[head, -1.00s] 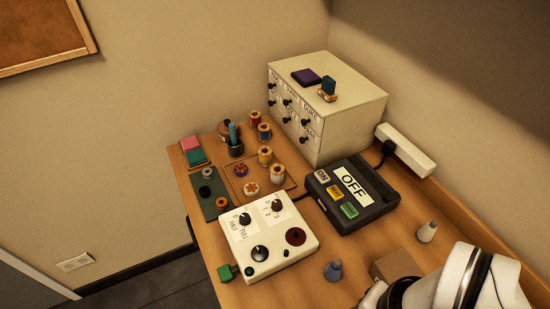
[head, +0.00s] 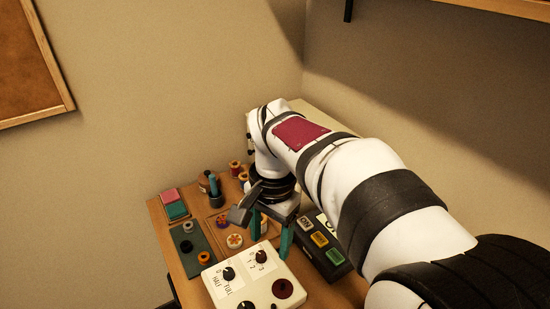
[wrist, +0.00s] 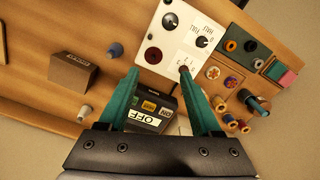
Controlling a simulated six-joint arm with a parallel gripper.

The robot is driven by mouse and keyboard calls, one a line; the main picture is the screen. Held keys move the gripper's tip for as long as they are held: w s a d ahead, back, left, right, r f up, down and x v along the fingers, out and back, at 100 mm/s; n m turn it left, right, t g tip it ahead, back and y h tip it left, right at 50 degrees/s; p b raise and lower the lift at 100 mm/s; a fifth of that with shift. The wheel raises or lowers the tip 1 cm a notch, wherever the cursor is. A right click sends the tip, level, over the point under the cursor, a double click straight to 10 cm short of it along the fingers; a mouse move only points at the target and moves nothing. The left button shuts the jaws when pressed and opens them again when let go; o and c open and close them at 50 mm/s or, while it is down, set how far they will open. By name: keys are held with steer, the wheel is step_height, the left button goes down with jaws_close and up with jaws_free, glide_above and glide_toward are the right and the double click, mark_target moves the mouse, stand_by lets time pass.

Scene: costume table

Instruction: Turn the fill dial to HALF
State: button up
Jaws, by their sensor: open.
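The fill dial (head: 228,273) is a black knob with HALF and FULL printed near it, on the white control box (head: 212,290). It also shows in the wrist view (wrist: 202,42); its exact pointer setting is too small to read. My gripper (head: 271,238) has teal fingers, open and empty. It hangs beyond the box's back right side, apart from the fill dial. In the wrist view my gripper (wrist: 160,75) has its tips closer to the second dial (wrist: 184,70) and the dark red button (wrist: 153,55) than to the fill dial.
A larger black knob (wrist: 170,20) is on the same box. The dark OFF unit (wrist: 140,119) with coloured buttons is beneath the fingers. Thread spools (wrist: 220,103), a brown block (wrist: 69,70) and small cones stand around.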

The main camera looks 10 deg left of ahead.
glide_toward(228, 272)
step_height(228, 272, down, 9)
steer(key=shift+s+a+r, duration=0.1)
steer(key=shift+a+r, duration=0.05)
jaws_close()
